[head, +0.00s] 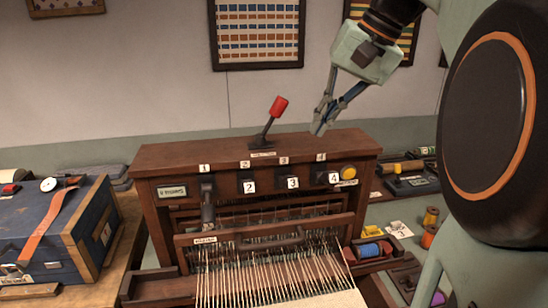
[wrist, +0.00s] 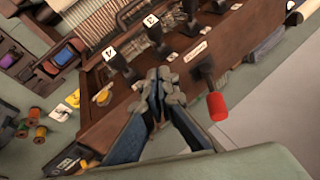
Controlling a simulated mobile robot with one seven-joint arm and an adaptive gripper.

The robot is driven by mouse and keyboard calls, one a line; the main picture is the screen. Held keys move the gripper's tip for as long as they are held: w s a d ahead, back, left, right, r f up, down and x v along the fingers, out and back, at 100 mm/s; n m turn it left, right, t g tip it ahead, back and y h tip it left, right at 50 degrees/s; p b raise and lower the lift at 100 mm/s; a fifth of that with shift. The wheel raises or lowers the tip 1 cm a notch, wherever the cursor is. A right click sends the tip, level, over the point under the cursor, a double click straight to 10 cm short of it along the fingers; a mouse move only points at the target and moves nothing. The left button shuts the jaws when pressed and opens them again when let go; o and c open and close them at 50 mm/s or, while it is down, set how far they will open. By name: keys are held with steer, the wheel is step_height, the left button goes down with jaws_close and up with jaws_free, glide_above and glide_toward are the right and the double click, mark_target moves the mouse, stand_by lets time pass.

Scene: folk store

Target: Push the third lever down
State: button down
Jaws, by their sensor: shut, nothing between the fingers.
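The wooden loom (head: 150,165) has a row of numbered levers along its front. The third lever (head: 292,183) carries a white tag "3" and sticks out at the front; it also shows in the wrist view (wrist: 157,36). Lever 4 (head: 333,178) is to its right and lever 2 (head: 249,186) to its left, both at a similar height. Lever 1 (head: 208,200) hangs lower. My gripper (head: 318,130) is shut and empty, pointing down above the right part of the loom's top, apart from the third lever. In the wrist view its fingertips (wrist: 158,76) are near the loom's top.
A red-handled lever (head: 278,107) rises from the loom's top, left of my gripper. A yellow knob (head: 348,172) is right of lever 4. A blue case (head: 55,230) stands left. Thread spools (head: 430,216) lie right. The air above the loom's front looks free.

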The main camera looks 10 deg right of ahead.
mark_target(288, 181)
steer(key=a+f, duration=0.3)
steer(key=f, duration=0.5)
steer(key=shift+a+b, duration=0.3)
steer(key=shift+b, duration=0.1)
steer(key=shift+f+b, duration=0.25)
steer(key=shift+b, duration=0.2)
